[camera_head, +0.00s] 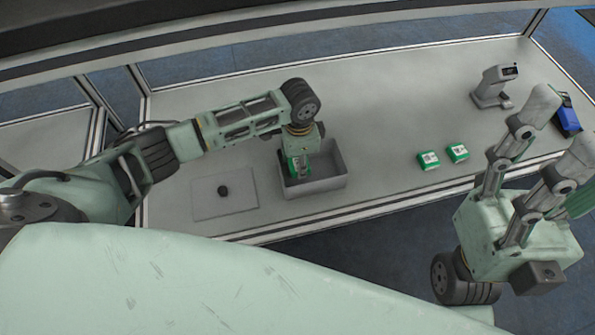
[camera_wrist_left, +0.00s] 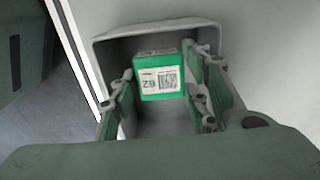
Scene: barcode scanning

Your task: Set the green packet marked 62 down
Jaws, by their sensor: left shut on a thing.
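The green packet marked 62 (camera_wrist_left: 158,85) has a white label with a barcode; its number appears upside down in the left wrist view. My left gripper (camera_head: 298,172) points down into a grey open bin (camera_head: 328,183) and is shut on the packet. In the left wrist view the fingers stand on both sides of the packet, inside the bin walls (camera_wrist_left: 120,37). I cannot tell whether the packet touches the bin floor.
Two other green packets (camera_head: 428,160) (camera_head: 457,152) lie on the table right of the bin. A grey scanner stand (camera_head: 493,87) and a blue device (camera_head: 566,115) are further right. The back table (camera_head: 390,70) is clear.

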